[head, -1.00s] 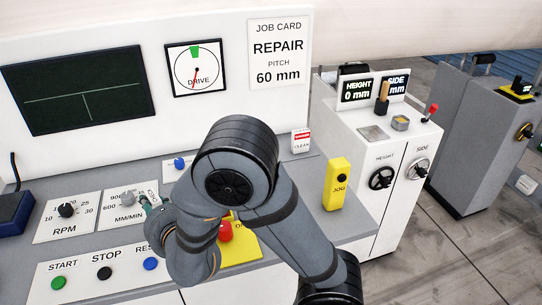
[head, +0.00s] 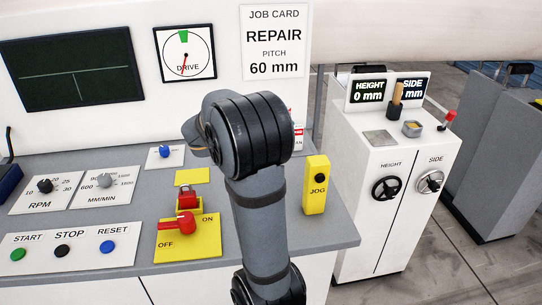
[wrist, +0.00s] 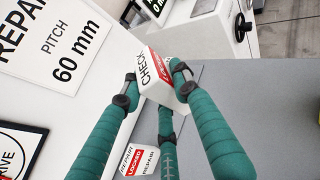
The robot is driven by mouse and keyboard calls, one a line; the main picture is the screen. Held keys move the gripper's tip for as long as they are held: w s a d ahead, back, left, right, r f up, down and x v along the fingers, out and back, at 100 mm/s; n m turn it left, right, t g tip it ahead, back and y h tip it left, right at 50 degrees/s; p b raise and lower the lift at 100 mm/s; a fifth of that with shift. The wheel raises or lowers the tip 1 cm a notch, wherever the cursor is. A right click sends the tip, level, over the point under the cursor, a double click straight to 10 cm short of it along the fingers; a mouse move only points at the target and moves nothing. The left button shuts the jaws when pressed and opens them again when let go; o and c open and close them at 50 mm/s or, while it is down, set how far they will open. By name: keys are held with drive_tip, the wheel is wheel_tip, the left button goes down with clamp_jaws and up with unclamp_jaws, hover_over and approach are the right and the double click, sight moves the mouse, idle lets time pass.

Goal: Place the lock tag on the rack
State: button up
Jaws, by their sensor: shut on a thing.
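My gripper (wrist: 155,80) shows in the wrist view with teal-wrapped fingers and dark fingertips. It is shut on the lock tag (wrist: 183,88), a white piece with a red patch. Another white tag (wrist: 143,163) with a red LOCKED band and the word REPAIR is below. In the head view my arm hides the gripper and most of the rack.
The job card (head: 274,42) is on the upright panel. A white cabinet (head: 379,174) stands at right.

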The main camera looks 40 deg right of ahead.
drive_tip(key=shift+s+d, duration=0.3)
drive_tip(key=shift+s, duration=0.05)
drive_tip(key=shift+w+d+f, duration=0.15)
drive_tip(key=w+f, duration=0.2)
drive_tip(key=w, duration=0.1)
drive_tip(key=w+f+p, duration=0.1)
drive_tip(key=w+f, duration=0.1)
drive_tip(key=w, duration=0.2)
drive_tip(key=w+d+f, duration=0.1)
drive_tip(key=w+f, duration=0.1)
drive_tip(key=w, duration=0.1)
drive_tip(key=shift+w+d+f, duration=0.1)
drive_tip(key=shift+w+f, duration=0.1)
drive_tip(key=shift+w, duration=0.15)
drive_tip(key=shift+w+f, duration=0.1)
drive_tip(key=shift+f, duration=1.95)
drive_tip(key=shift+f, duration=0.2)
drive_tip(key=o, duration=0.7)
drive_tip(key=shift+f, duration=0.1)
drive_tip(key=shift+c, duration=0.2)
drive_tip(key=o, duration=0.5)
drive_tip(key=shift+c, duration=0.2)
